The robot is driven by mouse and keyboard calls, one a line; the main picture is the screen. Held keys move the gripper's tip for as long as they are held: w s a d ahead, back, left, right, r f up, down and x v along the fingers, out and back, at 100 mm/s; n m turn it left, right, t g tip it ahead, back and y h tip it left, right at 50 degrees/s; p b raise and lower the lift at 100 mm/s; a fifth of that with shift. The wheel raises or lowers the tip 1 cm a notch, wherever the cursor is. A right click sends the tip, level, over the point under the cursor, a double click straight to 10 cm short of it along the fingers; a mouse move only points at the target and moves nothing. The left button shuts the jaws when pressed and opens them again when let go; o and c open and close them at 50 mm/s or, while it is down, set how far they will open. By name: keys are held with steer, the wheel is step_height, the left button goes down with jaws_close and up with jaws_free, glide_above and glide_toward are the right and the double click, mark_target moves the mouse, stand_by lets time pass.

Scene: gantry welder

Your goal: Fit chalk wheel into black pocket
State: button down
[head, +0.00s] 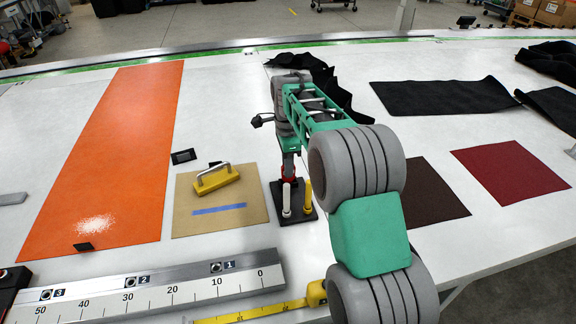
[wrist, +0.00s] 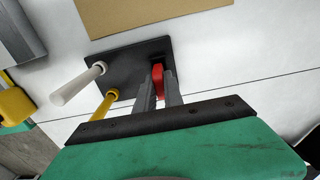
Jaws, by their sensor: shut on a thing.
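My gripper (wrist: 160,92) is shut on a slim red piece (wrist: 157,78), probably the chalk wheel. In the head view, the red piece (head: 289,168) shows below my gripper. It stands at the black stand (wrist: 128,57), beside a white stick (wrist: 78,84) and a yellow stick (wrist: 103,105). I cannot tell whether its lower end is seated in the stand. In the head view, the black stand (head: 304,214) lies right of the tan board. A small black frame (head: 184,156) lies by the orange sheet; I cannot tell whether it is the black pocket.
A tan board (head: 246,222) with a yellow handled block (head: 216,178) lies left of the stand. Farther left is an orange sheet (head: 115,140). A metal ruler (head: 160,295) and a yellow tape measure (head: 317,293) lie in front. Black cloth (head: 440,98) lies behind right.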

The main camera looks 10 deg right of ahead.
steer(key=shift+f, duration=0.35)
steer(key=c, duration=1.4)
jaws_free()
steer(key=shift+o, duration=0.2)
steer(key=shift+r, duration=0.1)
